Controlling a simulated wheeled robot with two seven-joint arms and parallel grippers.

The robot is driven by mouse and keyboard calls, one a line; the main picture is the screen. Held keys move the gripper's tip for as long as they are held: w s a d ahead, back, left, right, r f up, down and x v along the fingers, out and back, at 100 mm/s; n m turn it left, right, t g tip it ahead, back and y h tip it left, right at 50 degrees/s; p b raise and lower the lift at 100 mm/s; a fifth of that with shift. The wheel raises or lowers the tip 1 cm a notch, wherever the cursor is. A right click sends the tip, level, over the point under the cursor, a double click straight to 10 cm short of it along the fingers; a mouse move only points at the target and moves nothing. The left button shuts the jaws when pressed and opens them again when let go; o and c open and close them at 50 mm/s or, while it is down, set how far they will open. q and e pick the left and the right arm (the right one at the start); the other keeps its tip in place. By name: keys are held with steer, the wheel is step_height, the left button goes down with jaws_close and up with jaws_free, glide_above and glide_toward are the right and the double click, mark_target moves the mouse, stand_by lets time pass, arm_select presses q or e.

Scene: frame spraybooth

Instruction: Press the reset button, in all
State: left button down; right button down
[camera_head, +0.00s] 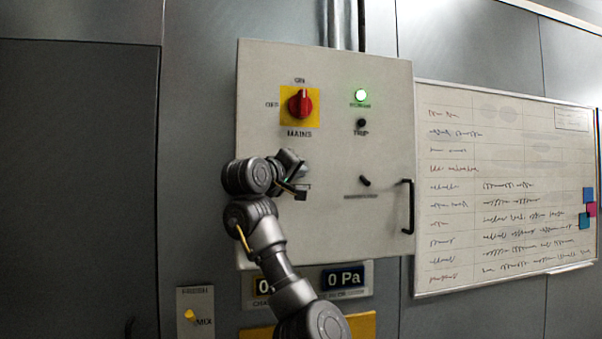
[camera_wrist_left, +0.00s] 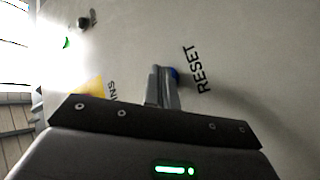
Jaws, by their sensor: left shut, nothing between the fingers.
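In the head view my left gripper (camera_head: 299,189) is at the lower left of the cabinet front, and my arm hides the button there. My right gripper is not in view.
The cabinet carries a red mains switch (camera_head: 300,103) on a yellow plate, a lit green lamp (camera_head: 361,95), a dark trip lamp (camera_head: 361,123) and a black handle (camera_head: 408,206). A display (camera_head: 346,279) below reads 0 Pa. A whiteboard (camera_head: 500,190) hangs to the right.

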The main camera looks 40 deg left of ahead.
arm_select(q)
steer(key=shift+s+d+b, duration=0.5)
steer(key=shift+d+b, duration=0.1)
steer(key=shift+d, duration=0.1)
steer(key=s+d+b, duration=0.1)
steer(key=d, duration=0.1)
steer(key=s+d+b, duration=0.1)
steer(key=d, duration=0.1)
steer(key=shift+s, duration=0.4)
stand_by(0.9)
